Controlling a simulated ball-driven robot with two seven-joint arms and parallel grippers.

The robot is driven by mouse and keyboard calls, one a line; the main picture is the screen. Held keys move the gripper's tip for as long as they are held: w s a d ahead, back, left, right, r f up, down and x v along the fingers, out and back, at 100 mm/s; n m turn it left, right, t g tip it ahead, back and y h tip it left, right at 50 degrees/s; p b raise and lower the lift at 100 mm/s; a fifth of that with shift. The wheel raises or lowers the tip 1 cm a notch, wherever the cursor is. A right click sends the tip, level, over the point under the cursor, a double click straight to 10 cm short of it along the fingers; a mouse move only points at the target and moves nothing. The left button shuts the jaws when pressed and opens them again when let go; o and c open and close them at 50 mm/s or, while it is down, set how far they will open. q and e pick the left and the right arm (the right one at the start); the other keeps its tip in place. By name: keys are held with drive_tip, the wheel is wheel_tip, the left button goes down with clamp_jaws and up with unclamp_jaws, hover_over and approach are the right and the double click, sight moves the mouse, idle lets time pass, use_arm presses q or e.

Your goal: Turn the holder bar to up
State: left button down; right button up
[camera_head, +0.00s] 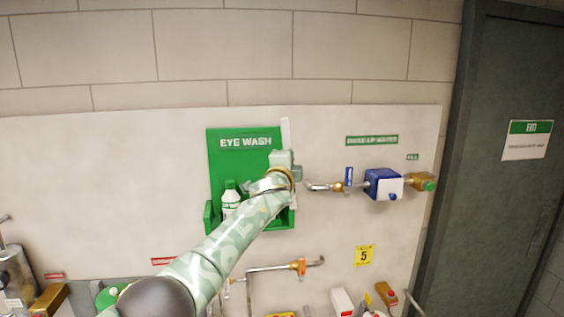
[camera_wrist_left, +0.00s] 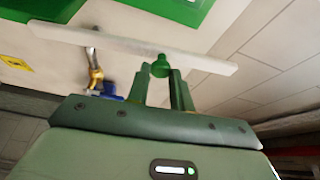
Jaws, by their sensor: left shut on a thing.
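The holder bar is a long white bar (camera_head: 285,132) at the right edge of the green eye wash board (camera_head: 221,160). In the head view its upper end points up, close to upright; the rest is hidden behind my left gripper (camera_head: 284,163) and arm. In the left wrist view the white bar (camera_wrist_left: 120,43) runs across the picture. A green knob (camera_wrist_left: 161,62) stands out from it, and the fingers of my left gripper (camera_wrist_left: 160,77) are shut on this knob. My right gripper is not in view.
A white bottle with a green cap (camera_head: 231,199) stands in the eye wash holder. To the right, a pipe with a blue valve box (camera_head: 382,184) is on the wall panel. A lower pipe (camera_head: 272,268) and a dark door (camera_head: 495,220) are also in view.

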use_arm(q)
drive_tip(key=shift+r, duration=0.15)
drive_tip(key=c, duration=1.3)
unclamp_jaws()
drive_tip(key=shift+o, duration=0.3)
drive_tip(key=shift+w, duration=0.2)
drive_tip(key=s+a, duration=0.2)
drive_tip(key=s, duration=1.4)
drive_tip(key=shift+a+f+b, duration=0.25)
drive_tip(key=shift+f+b, duration=0.2)
